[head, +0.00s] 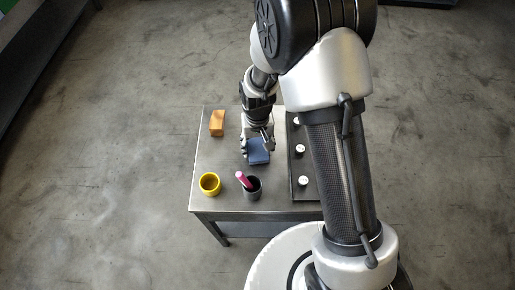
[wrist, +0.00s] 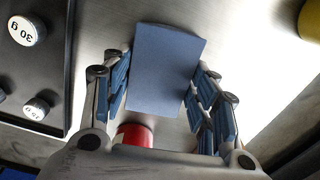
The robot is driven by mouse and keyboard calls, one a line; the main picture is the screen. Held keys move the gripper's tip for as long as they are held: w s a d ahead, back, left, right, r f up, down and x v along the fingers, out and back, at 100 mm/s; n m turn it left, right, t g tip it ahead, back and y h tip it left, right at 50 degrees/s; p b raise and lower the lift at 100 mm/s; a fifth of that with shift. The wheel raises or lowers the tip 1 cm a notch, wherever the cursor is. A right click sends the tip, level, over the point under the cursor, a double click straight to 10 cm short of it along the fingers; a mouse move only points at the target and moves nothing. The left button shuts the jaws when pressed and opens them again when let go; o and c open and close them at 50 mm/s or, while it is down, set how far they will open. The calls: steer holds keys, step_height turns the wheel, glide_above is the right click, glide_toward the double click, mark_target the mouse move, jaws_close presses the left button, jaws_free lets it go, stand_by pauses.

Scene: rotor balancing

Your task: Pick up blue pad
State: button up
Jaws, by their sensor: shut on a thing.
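The blue pad (head: 259,153) is at the middle of the small metal table in the head view. It also shows in the wrist view as a flat blue-grey block (wrist: 166,66). My gripper (head: 257,146) reaches down over it from above. In the wrist view my gripper's fingers (wrist: 160,72) stand at the pad's two long sides, shut on it. I cannot tell whether the pad touches the table top or is slightly above it.
On the table (head: 226,205) are an orange block (head: 217,123), a yellow ring-like cup (head: 210,183) and a dark cup (head: 252,192) holding a pink marker (head: 242,180). A dark tray (head: 304,163) with white-topped weights (head: 305,181) lies at the right, partly behind my arm.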

mark_target(257, 147)
steer(key=shift+c, duration=0.5)
steer(key=shift+r, duration=0.55)
step_height(257, 147, up, 19)
steer(key=p, duration=0.6)
steer(key=o, duration=0.5)
steer(key=shift+c, duration=1.4)
steer(key=shift+f, duration=0.1)
